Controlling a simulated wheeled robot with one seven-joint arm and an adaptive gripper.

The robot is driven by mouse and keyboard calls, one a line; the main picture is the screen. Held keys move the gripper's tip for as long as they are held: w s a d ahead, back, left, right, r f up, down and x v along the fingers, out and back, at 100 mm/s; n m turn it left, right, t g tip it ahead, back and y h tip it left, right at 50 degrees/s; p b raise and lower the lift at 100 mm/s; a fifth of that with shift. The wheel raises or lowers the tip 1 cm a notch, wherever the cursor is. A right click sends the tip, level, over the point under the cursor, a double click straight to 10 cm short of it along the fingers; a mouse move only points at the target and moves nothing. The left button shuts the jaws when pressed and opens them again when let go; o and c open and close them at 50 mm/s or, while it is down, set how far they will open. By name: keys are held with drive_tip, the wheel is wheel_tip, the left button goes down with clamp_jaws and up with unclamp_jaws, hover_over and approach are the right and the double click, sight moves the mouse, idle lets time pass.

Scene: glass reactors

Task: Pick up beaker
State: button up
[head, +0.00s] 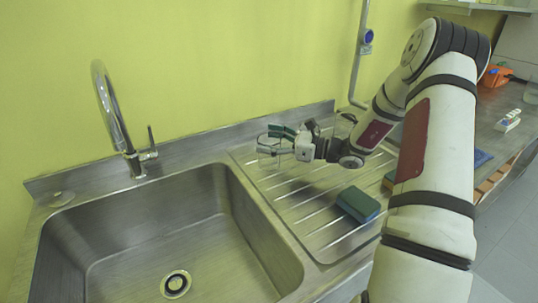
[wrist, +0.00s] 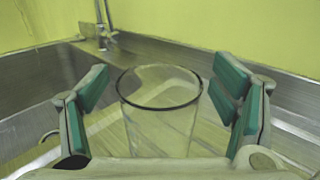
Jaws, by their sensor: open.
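A clear glass beaker (wrist: 160,115) stands upright between the fingers in the wrist view, its dark round rim facing up. Its base is hidden by my gripper's body. In the head view the beaker (head: 268,146) is small and hard to make out by the fingertips on the steel drainboard. My gripper (wrist: 162,95) is open, with green pads on either side of the beaker and a visible gap at each side. In the head view my gripper (head: 279,141) reaches left, low over the drainboard.
A sink basin (head: 165,235) with a tap (head: 125,135) lies to the left. A green and blue sponge (head: 358,204) sits on the ribbed drainboard (head: 300,212), nearer the front. The yellow wall and raised steel back edge stand close behind.

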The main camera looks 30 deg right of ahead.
drive_tip(key=c, duration=1.7)
drive_tip(key=shift+o, duration=0.2)
